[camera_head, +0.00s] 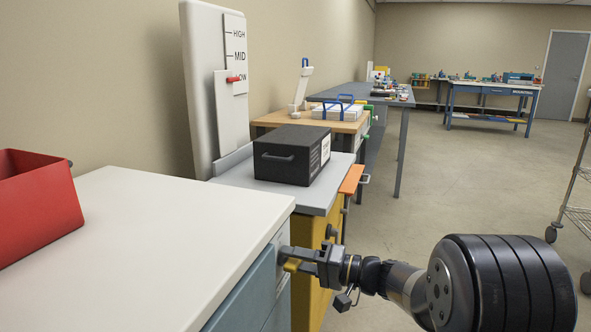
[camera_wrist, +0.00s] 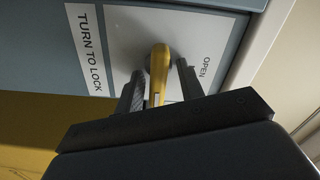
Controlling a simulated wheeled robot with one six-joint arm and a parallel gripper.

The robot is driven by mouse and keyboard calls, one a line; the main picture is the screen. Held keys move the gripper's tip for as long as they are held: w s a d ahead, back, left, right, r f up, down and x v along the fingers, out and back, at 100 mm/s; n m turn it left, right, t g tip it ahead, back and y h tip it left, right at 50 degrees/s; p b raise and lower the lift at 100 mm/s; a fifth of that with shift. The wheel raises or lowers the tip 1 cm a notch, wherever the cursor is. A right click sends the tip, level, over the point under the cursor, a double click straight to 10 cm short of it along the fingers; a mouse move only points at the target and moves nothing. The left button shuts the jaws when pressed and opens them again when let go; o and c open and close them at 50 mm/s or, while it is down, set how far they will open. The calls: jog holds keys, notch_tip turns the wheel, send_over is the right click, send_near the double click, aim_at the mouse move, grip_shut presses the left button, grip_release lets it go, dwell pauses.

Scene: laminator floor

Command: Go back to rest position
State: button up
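My gripper (camera_head: 288,257) reaches from the lower right to the front face of a blue-grey cabinet (camera_head: 248,296). In the wrist view, its two dark fingers (camera_wrist: 159,82) stand on either side of a yellow turn handle (camera_wrist: 158,66), with narrow gaps showing. The fingers look open around the handle. The handle sits on a grey plate (camera_wrist: 125,38) with the word OPEN, beside a TURN TO LOCK label (camera_wrist: 90,50). Whether a finger touches the handle deeper in is hard to tell.
A white worktop (camera_head: 150,215) with a red bin (camera_head: 35,205) lies above the cabinet. Beyond stand a yellow cabinet (camera_head: 308,265) and a black box (camera_head: 290,155) on a grey top. A wire rack (camera_head: 578,190) stands at right. The floor (camera_head: 450,190) between is clear.

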jog(key=shift+n, duration=1.2)
